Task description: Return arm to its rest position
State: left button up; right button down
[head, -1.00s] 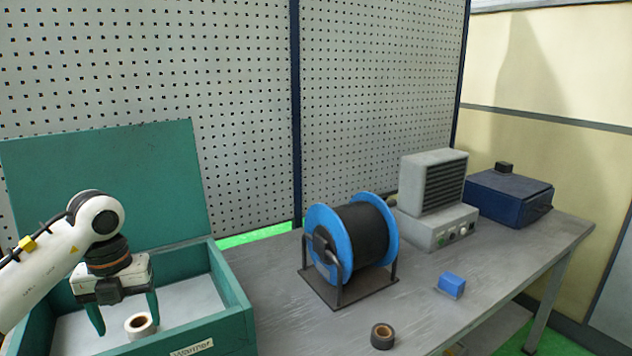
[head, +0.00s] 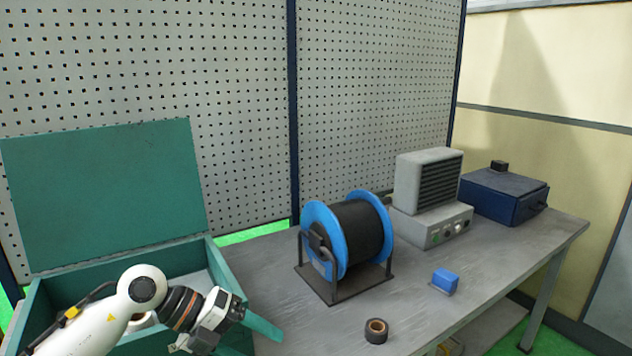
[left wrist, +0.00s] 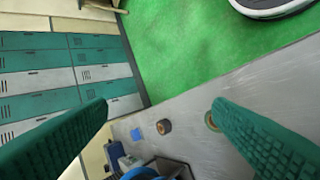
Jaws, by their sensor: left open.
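My left gripper (head: 262,325) is over the right front edge of the green box in the head view, its arm crossing the box from the left. Its green fingers point right, and the head view shows one clearly. In the left wrist view the gripper (left wrist: 160,108) has its two fingers wide apart with nothing held between them. A white tape roll (head: 142,320) lies in the green box (head: 228,290), partly hidden behind my arm. My right gripper is in neither view.
On the grey bench (head: 270,275) stand a blue-flanged spool (head: 350,240), a grey heater-like unit (head: 430,190) and a dark blue box (head: 505,193). A dark tape roll (head: 376,331) and a blue block (head: 445,281) lie nearer the front. A perforated panel (head: 375,90) rises behind.

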pick_arm(q)
jog(key=s+d+r+n+t+h, duration=0.2)
jog(key=d+r+n+t+h, duration=0.2)
jog(key=d+r+h, duration=0.4)
jog(key=w+a+f+n+t+y, duration=0.2)
jog(key=a+n+t+y, duration=0.5)
jog(key=n, duration=0.4)
jog(key=w+a+f+n+t+y, duration=0.1)
jog(key=a+f+n+t+y, duration=0.3)
jog(key=n+t, duration=0.6)
jog(key=s+a+f+n+g+y, duration=0.4)
jog(key=a+f+n+g+y, duration=0.25)
jog(key=f, duration=0.25)
jog(key=s+f+n+g, duration=0.1)
jog(key=s+f+g, duration=0.6)
jog(key=s, duration=0.4)
jog(key=s+f+n+g, duration=0.2)
jog(key=s+f+g, duration=0.3)
jog(key=s+f, duration=0.5)
notch_tip(320, 180, down, 25)
jog(key=s+g, duration=0.1)
jog(key=s, duration=0.1)
jog(key=s+a+f, duration=0.1)
jog(key=s+f, duration=0.7)
jog(key=s+a+f+g, duration=0.1)
jog(key=s+a+f, duration=0.1)
jog(key=s+f, duration=0.5)
jog(key=shift+s+a+f+m+y, duration=0.35)
jog(key=shift+s+m+y, duration=0.1)
jog(key=shift+s, duration=0.1)
